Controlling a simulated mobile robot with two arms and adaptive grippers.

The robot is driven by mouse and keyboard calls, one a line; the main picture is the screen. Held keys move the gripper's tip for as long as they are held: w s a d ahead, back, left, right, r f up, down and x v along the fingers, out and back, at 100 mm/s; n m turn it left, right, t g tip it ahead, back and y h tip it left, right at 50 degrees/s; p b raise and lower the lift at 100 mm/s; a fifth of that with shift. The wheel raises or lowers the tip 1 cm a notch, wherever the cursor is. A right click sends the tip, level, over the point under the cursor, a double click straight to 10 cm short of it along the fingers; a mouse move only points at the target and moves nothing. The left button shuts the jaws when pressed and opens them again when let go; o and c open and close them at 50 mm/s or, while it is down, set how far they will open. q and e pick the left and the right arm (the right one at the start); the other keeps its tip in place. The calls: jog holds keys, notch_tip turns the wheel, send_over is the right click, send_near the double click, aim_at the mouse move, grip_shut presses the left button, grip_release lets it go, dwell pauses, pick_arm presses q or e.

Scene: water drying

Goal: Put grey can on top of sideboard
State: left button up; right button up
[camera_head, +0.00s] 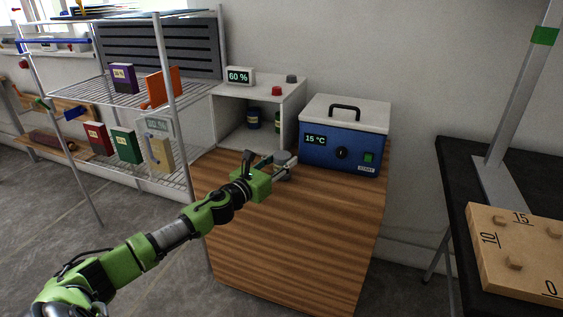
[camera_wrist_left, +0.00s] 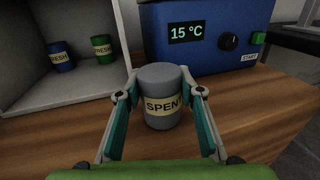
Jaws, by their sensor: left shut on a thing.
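The grey can (camera_wrist_left: 165,85) with a yellow label reading "SPEN…" stands upright between my left gripper's fingers in the left wrist view. My left gripper (camera_wrist_left: 163,93) is shut on it, one finger on each side. In the head view the left gripper (camera_head: 282,165) is over the back of the wooden sideboard (camera_head: 290,225), and the can there is mostly hidden by the gripper. The can appears at or just above the wooden top; I cannot tell if it touches. My right gripper is not in view.
A blue box reading 15 °C (camera_head: 342,150) stands close behind and right of the can. A white open cabinet (camera_head: 228,118) holds a blue can (camera_wrist_left: 61,56) and a green can (camera_wrist_left: 102,47). A wire rack (camera_head: 130,90) with boxes stands left. The sideboard's front is clear.

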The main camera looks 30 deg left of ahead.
pick_arm(q)
jog(key=shift+f, duration=0.15)
jog(key=o, duration=1.2)
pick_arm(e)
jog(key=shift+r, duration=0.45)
